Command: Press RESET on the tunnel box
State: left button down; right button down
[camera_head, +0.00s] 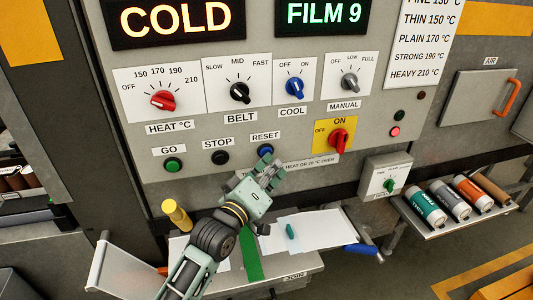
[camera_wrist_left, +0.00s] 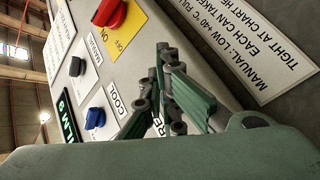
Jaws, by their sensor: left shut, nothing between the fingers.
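The tunnel box (camera_head: 215,100) is a grey panel that fills the head view. Its blue RESET button (camera_head: 265,150) sits under the RESET label (camera_head: 265,136), to the right of black STOP (camera_head: 220,157) and green GO (camera_head: 173,164). My left gripper (camera_head: 274,167) is shut and empty, with its fingers just below and in front of the RESET button. I cannot tell whether they touch it. In the left wrist view the shut fingers (camera_wrist_left: 165,65) are close to the panel, partly cover the RESET label (camera_wrist_left: 158,122) and hide the button.
A red switch (camera_head: 339,138) on a yellow plate is right of RESET, with red, black, blue and grey knobs above. Displays read COLD (camera_head: 176,18) and FILM 9 (camera_head: 324,13).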

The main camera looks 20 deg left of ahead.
pick_arm(q)
jog(key=shift+w+a, duration=0.15)
jog(key=shift+w, duration=0.1)
jog(key=shift+s+r, duration=0.1)
dwell(0.5)
jog(key=shift+s+d+p, duration=0.5)
jog(key=shift+s, duration=0.2)
jog(key=s+d+p, duration=0.1)
jog(key=s, duration=0.1)
jog(key=s+d+p, duration=0.1)
jog(key=s, duration=0.1)
jog(key=shift+d, duration=0.4)
dwell(0.5)
